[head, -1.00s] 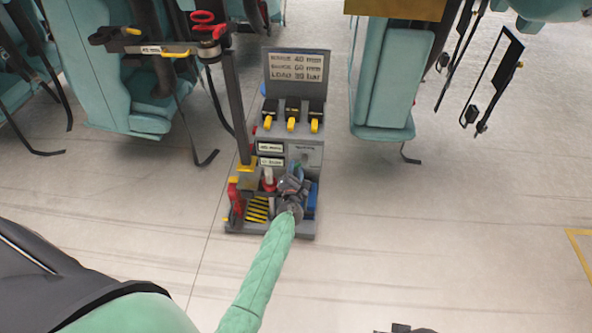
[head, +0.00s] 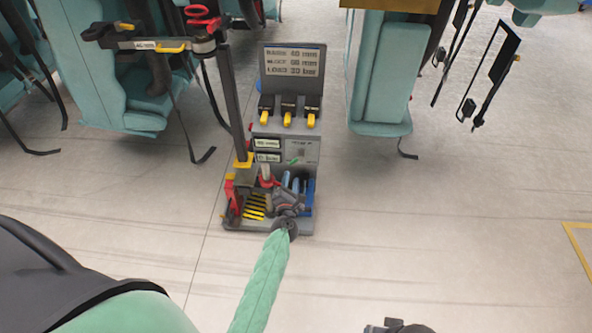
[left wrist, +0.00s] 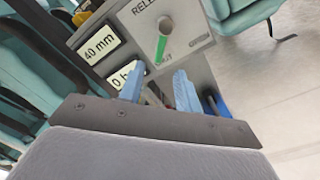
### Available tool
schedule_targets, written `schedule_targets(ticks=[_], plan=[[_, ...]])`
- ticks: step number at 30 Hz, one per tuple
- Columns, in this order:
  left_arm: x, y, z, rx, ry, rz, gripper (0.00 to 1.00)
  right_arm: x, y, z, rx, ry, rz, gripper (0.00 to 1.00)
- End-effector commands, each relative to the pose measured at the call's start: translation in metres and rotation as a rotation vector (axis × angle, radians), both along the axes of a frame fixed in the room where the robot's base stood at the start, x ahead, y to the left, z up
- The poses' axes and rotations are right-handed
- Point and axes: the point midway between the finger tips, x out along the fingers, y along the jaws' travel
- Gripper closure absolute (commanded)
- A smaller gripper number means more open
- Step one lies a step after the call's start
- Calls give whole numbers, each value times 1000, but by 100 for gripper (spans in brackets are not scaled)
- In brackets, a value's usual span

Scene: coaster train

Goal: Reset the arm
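My left gripper (head: 291,186) is at the lower front of the grey test stand (head: 301,148), in front of its lower bay. In the left wrist view its two blue fingers (left wrist: 159,88) stand apart with a gap between them, and I see nothing held. Beyond them is the stand's panel (left wrist: 150,22), with a release knob, a green mark and a "40 mm" label. A small dark part of mine shows at the bottom edge of the head view; the right gripper's fingers cannot be made out.
The stand has a dark post (head: 232,100) with a side arm, red handles (head: 202,16) and yellow-tipped black levers (head: 288,112). Teal seats (head: 381,75) stand behind on both sides. The floor (head: 430,220) to the right is clear.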

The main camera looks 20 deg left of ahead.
Motion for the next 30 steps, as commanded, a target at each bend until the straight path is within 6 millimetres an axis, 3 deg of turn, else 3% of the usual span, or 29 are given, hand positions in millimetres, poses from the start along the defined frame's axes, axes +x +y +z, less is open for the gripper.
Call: schedule_targets(ticks=[10, 14, 20, 26, 30], plan=[[0, 0, 0, 39, 11, -1, 66, 3, 2, 3, 5, -5, -2, 64], [4, -14, -4, 122, 50, -76, 66, 1, 1, 2, 2, 1, 0, 64], [8, -53, -10, 344, 118, -293, 66, -2, 0, 1, -5, 15, 2, 64], [2, -102, 5, 692, 154, -581, 66, -4, -2, 1, -13, 29, 5, 64], [-12, -135, 21, 964, 167, -787, 66, -6, -4, 2, -20, 40, 4, 64]])
